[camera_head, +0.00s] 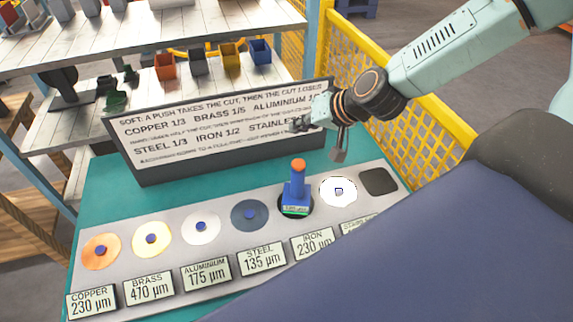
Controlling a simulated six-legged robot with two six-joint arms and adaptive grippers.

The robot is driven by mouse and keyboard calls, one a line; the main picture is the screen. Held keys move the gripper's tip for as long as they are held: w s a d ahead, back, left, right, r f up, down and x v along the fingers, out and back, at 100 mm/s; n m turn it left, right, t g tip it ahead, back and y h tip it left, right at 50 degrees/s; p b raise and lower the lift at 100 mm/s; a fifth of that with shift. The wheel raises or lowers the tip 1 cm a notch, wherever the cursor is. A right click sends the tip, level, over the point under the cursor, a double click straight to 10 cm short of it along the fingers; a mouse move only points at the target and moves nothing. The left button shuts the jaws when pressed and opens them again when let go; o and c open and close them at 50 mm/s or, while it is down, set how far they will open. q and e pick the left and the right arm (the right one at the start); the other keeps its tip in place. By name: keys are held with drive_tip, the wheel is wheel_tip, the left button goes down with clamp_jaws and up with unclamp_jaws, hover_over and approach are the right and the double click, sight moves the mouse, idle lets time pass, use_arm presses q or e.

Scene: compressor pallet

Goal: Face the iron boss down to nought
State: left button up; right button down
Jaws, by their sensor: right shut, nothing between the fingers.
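The iron boss (308,209) is a dark disc, fifth from the left in a row of discs on a grey strip. A blue tool with an orange knob (297,187) stands upright over it and hides most of it. The tool has a small green display at its base, too small to read. The iron label (313,243) reads 230 µm. My left gripper is not in view.
Copper (101,257), brass (152,246), aluminium (201,236) and steel (249,223) discs lie left. A white disc (338,203) and dark square pad (379,181) lie right. A sign (160,165) stands behind, listing iron 1/2. Yellow mesh fence (425,140) is right.

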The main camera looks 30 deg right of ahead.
drive_tip(key=shift+d, duration=0.95)
drive_tip(key=b, duration=0.5)
hover_over(301, 165)
drive_tip(key=f, duration=0.5)
drive_tip(key=shift+d, duration=0.35)
drive_tip(key=f+b, duration=0.1)
drive_tip(key=a+f+b, duration=0.1)
drive_tip(key=f, duration=0.1)
drive_tip(key=shift+b, duration=0.4)
drive_tip(key=shift+d+f+b, duration=0.1)
drive_tip(key=shift+f+b, duration=0.2)
drive_tip(key=shift+d+f, duration=0.1)
drive_tip(key=shift+f, duration=0.15)
drive_tip(key=shift+d+f, duration=0.15)
drive_tip(key=shift+d, duration=0.1)
drive_tip(key=shift+a+r, duration=0.2)
drive_tip(key=shift+a, duration=0.15)
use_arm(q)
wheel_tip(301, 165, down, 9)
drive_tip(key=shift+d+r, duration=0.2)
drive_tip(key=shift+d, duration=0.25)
